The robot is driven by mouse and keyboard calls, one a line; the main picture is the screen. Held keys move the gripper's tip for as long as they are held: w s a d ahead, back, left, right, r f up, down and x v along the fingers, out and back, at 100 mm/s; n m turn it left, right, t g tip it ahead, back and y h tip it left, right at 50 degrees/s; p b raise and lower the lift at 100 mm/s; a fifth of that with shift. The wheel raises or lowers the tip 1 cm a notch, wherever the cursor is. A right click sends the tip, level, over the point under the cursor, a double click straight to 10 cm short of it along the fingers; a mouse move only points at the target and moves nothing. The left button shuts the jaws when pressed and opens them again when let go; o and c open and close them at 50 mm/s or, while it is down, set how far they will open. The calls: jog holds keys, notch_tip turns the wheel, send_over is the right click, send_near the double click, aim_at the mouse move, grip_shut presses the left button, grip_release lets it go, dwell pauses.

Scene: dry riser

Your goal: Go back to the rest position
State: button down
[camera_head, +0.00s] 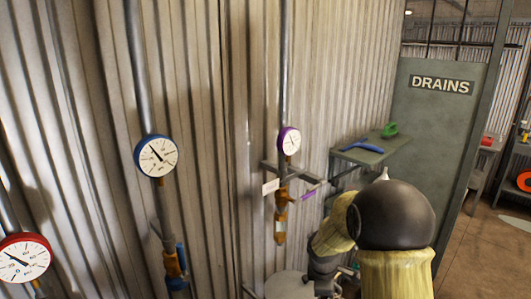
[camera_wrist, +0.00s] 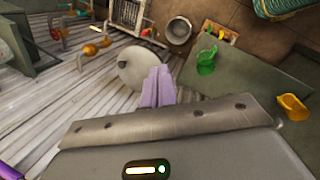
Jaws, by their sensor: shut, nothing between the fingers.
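My gripper (camera_wrist: 158,85) shows in the wrist view as two pale lilac fingers pressed together, with nothing held between them. They point toward a round grey disc (camera_wrist: 137,69) lower down, and I cannot tell how far apart they are. In the head view my arm, with a black rounded joint and yellowish cover, stands at the lower right, near the corrugated wall (camera_head: 200,110). The fingers are hidden or too small to make out there.
Gauges with red (camera_head: 24,258), blue (camera_head: 157,156) and purple (camera_head: 289,141) rims hang on wall pipes. A small shelf (camera_head: 372,153) with a blue handle (camera_head: 362,147) and a green object (camera_head: 390,130) is behind my arm. A DRAINS panel (camera_head: 440,120) stands right. Floor (camera_head: 485,255) is open at right.

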jog(key=s+r+m+y, duration=0.1)
jog(key=s+r+m, duration=0.1)
jog(key=s+m, duration=0.5)
jog(key=s+a+r+m+y, duration=0.1)
jog(key=s+r+m, duration=0.2)
jog(key=s+m, duration=0.5)
jog(key=s, duration=0.5)
jog(key=shift+a+r, duration=0.25)
jog(key=shift+r, duration=0.1)
jog(key=shift+s, duration=0.15)
